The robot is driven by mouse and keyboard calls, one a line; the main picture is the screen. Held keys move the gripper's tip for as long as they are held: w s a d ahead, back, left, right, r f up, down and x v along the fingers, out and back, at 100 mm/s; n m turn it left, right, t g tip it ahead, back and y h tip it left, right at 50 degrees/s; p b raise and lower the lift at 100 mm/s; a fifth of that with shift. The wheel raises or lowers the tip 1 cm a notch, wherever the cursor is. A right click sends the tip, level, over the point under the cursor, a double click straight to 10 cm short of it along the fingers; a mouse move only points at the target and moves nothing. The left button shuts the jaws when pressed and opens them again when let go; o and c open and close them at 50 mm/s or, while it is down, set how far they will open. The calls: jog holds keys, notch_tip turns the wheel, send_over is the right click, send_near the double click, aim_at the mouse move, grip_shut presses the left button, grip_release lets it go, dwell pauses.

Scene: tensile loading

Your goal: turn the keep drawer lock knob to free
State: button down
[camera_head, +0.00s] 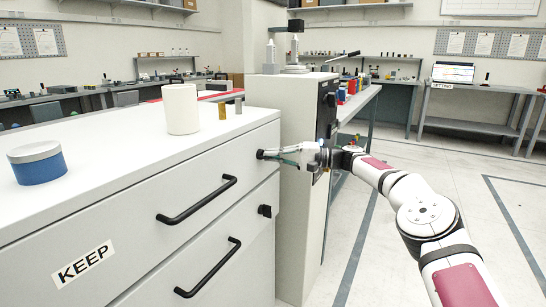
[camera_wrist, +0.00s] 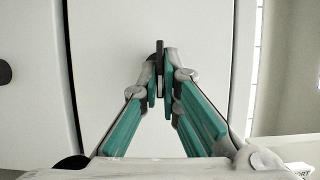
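The white keep drawer (camera_head: 125,220) is the upper drawer front, labelled KEEP, with a black bar handle (camera_head: 197,200). It looks shut. Its dark lock knob (camera_head: 261,154) is near the upper right corner, mostly hidden by my fingertips. In the wrist view the knob (camera_wrist: 160,48) is a thin dark bar, seen edge-on, standing upright in the picture. My gripper (camera_head: 274,154) reaches in from the right. In the wrist view my gripper (camera_wrist: 160,82) has its fingertips closed on both sides of the bar. The knob's exact angle is hard to tell.
A lower drawer has its own handle (camera_head: 208,267) and black knob (camera_head: 265,211). On the cabinet top stand a white cylinder (camera_head: 182,108), a blue tin (camera_head: 38,163) and small brass and grey blocks. A tall grey cabinet (camera_head: 300,200) stands close behind my gripper. Floor at right is clear.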

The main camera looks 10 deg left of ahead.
jog(key=c, duration=1.8)
grip_release()
jog(key=shift+f, duration=0.1)
jog(key=shift+d, duration=0.1)
jog(key=d, duration=1.1)
jog(key=shift+w+d, duration=0.25)
jog(key=shift+d, duration=0.1)
